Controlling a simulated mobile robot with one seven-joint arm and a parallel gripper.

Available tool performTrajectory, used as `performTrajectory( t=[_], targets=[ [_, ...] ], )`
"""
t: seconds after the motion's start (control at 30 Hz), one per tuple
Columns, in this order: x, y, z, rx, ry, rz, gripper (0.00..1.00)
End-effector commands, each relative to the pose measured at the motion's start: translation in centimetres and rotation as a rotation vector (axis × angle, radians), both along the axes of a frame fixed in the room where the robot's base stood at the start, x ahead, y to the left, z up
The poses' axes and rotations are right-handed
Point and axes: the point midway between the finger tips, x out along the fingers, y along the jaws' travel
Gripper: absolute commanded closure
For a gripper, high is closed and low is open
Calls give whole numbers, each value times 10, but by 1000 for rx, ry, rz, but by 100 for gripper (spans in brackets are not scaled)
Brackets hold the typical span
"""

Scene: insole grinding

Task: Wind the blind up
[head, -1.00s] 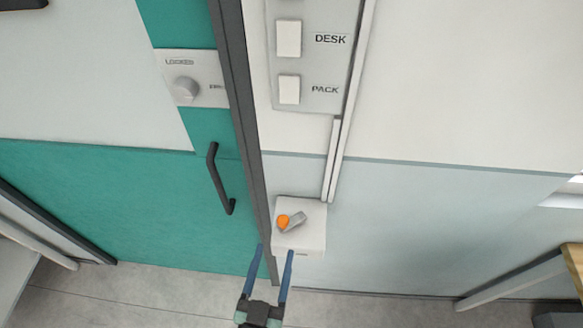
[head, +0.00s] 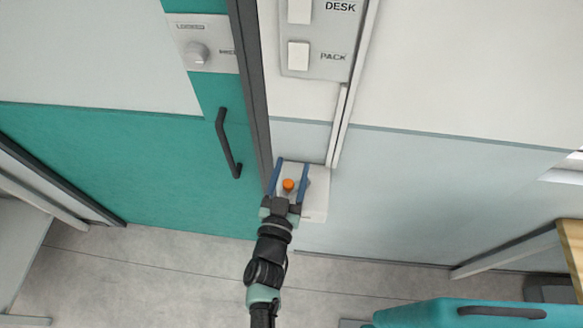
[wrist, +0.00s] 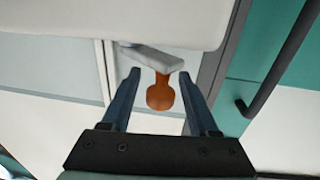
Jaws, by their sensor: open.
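The blind's winder is a white box (head: 316,206) low on the wall, with a small grey crank arm (wrist: 152,58) and an orange knob (head: 288,184). In the wrist view the orange knob (wrist: 160,94) hangs from the end of the crank arm. My gripper (head: 289,163) is open, with its blue fingers on either side of the knob. In the wrist view the gripper (wrist: 160,88) shows gaps between the knob and both fingers. The crank arm is mostly hidden in the head view. The blind itself cannot be made out.
A teal door with a black handle (head: 228,142) and a lock plate (head: 205,45) is left of the box. A switch panel (head: 318,62) is above it. A teal object (head: 460,313) and a wooden edge (head: 572,245) are at the lower right.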

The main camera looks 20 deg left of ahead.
Motion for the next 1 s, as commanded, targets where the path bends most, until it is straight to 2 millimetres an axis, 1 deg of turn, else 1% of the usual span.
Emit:
performTrajectory(
  t=[0.27, 0.3, 0.63, 1.0],
  targets=[
    [2, 0, 0, 0, 1, 0, 39],
    [2, 0, 0, 0, 1, 0, 41],
    [2, 0, 0, 0, 0, 0, 100],
    [2, 0, 2, 1, 1, -21, 100]
  ],
)
